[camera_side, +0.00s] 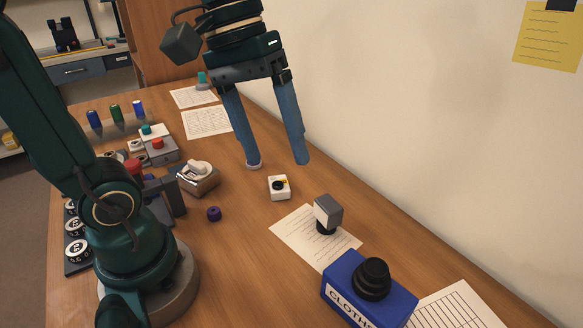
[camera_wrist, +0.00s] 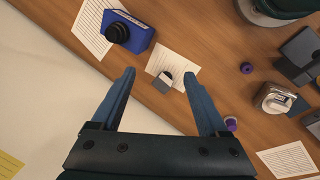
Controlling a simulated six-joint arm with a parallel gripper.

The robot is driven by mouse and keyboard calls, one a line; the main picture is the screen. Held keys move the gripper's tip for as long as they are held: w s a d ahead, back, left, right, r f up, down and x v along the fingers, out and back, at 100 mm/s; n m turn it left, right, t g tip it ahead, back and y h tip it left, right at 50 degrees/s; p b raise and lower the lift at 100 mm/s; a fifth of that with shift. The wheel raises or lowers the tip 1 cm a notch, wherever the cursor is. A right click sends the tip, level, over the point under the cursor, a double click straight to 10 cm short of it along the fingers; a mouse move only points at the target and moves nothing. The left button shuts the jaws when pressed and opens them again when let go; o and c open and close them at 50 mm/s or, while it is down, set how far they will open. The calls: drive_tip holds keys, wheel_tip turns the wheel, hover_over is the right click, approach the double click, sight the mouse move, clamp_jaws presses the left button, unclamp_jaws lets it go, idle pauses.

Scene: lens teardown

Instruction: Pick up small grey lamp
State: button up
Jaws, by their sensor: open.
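The small grey lamp (camera_side: 328,211) looks like a grey box-shaped head on a dark round base. It stands upright on a white sheet of paper (camera_side: 290,226) on the wooden table. In the wrist view the lamp (camera_wrist: 163,83) shows between my two blue fingers, near their tips. My gripper (camera_side: 278,162) is open and empty, with its fingers pointing down. In the side view it hangs above the table, behind and to the left of the lamp, clearly apart from it. The wrist view also shows my gripper (camera_wrist: 160,74) with its fingers spread.
A blue box (camera_side: 352,291) with a black round top stands close in front of the lamp. A small white box with a dark knob (camera_side: 279,188) and a purple ring (camera_side: 214,213) lie to its left. A metal device (camera_side: 197,178) is farther left. The wall borders the right side.

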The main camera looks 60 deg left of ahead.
sight(335, 229)
drive_tip(key=w+a+n+g+h, duration=0.3)
drive_tip(key=w+a+n+h, duration=0.1)
drive_tip(key=w+n+h, duration=0.7)
drive_tip(key=shift+n+y, duration=0.3)
drive_tip(key=f, duration=1.3)
drive_tip(key=w+f, duration=0.1)
drive_tip(key=f, duration=0.5)
drive_tip(key=shift+w+f, duration=0.1)
drive_tip(key=shift+f, duration=0.3)
drive_tip(key=shift+w+x, duration=0.2)
drive_tip(key=shift+x, duration=2.3)
drive_tip(key=shift+s, duration=0.15)
clamp_jaws()
